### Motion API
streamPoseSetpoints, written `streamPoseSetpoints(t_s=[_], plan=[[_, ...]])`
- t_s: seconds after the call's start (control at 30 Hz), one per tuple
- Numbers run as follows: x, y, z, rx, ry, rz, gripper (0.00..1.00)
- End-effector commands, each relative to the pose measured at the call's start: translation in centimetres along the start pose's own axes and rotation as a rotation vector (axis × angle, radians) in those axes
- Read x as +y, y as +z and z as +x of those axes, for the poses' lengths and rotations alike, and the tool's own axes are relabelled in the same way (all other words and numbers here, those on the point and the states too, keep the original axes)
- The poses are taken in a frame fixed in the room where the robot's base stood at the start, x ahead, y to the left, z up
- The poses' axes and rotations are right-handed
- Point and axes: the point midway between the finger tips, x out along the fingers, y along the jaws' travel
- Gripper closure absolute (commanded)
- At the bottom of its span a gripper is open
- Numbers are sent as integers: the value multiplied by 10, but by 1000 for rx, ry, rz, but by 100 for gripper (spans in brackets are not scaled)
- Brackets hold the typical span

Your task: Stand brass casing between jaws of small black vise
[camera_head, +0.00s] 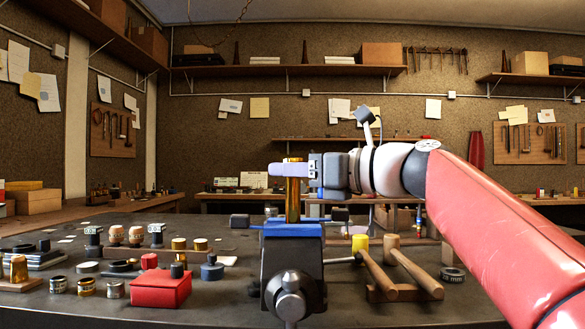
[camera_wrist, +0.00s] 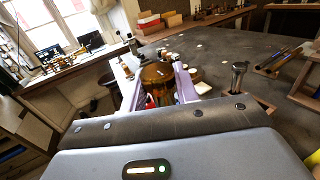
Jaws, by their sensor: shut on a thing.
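The brass casing (camera_head: 293,200) is upright in the head view, a gold tube directly above the small black vise (camera_head: 291,268). Its lower end meets the blue jaw part (camera_head: 290,231) of the vise in the picture; I cannot tell whether it sits between the jaws or just above or behind them. My gripper (camera_head: 293,169) comes in from the right and is shut on the upper part of the casing. In the wrist view the casing (camera_wrist: 157,84) shows amber between the two pale fingers; the vise is not clear there.
A red box (camera_head: 160,289) and several small metal parts stand on the dark bench left of the vise. Mallets (camera_head: 408,272) lie on a wooden rest to the right.

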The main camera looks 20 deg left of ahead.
Motion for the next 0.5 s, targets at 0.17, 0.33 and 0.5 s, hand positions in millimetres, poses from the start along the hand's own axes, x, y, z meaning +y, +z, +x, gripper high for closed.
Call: streamPoseSetpoints(t_s=[0.17,0.33,0.5], plan=[[0,-8,0,-1,0,0,99],[0,-13,0,-1,0,0,99],[0,-12,0,-1,0,0,99]])
